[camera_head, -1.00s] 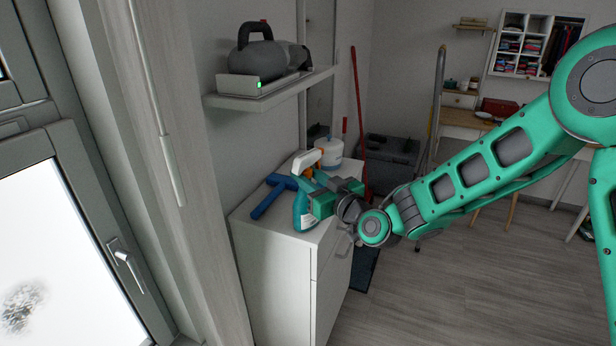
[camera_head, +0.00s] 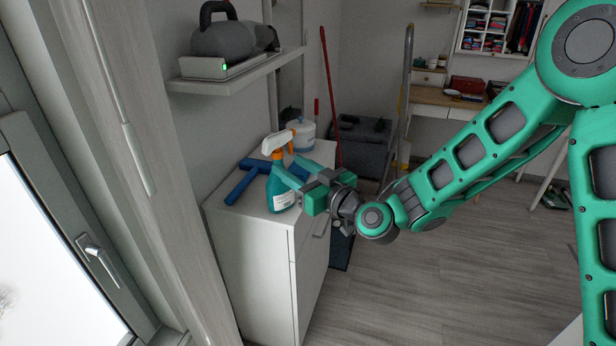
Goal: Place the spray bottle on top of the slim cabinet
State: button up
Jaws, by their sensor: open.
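The spray bottle (camera_head: 281,192), teal with a white and orange trigger head, stands upright on the top of the slim white cabinet (camera_head: 246,254), near its front edge.
A blue squeegee-like tool (camera_head: 244,180) lies left of the bottle on the cabinet top, and a white canister (camera_head: 300,134) stands behind. A wall shelf (camera_head: 236,74) with a grey handheld vacuum (camera_head: 229,40) hangs above. Open floor lies to the right.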

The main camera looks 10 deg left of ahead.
jog(key=shift+v, duration=2.95)
jog(key=s+d+f+m+g+h, duration=0.15)
jog(key=d+h, duration=0.25)
jog(key=d, duration=0.8)
jog(key=s+d+f+m+g+h, duration=0.1)
jog(key=d+f+m+g+h, duration=0.2)
jog(key=d, duration=0.9)
jog(key=s+d+f+g+h, duration=0.15)
jog(key=d+h, duration=0.25)
jog(key=d, duration=0.8)
jog(key=s+d+m+g+h, duration=0.1)
jog(key=s+d+m+h, duration=0.3)
jog(key=s+d, duration=0.55)
jog(key=s+d+r+m+g, duration=0.1)
jog(key=s+d+m+g, duration=0.1)
jog(key=s+d+m, duration=0.2)
jog(key=s+d+r+m+g, duration=0.1)
jog(key=s+d+m, duration=0.3)
jog(key=s, duration=0.7)
jog(key=shift+d+r+m+g+y, duration=0.35)
jog(key=shift+d+r+g, duration=0.1)
jog(key=shift+d, duration=0.15)
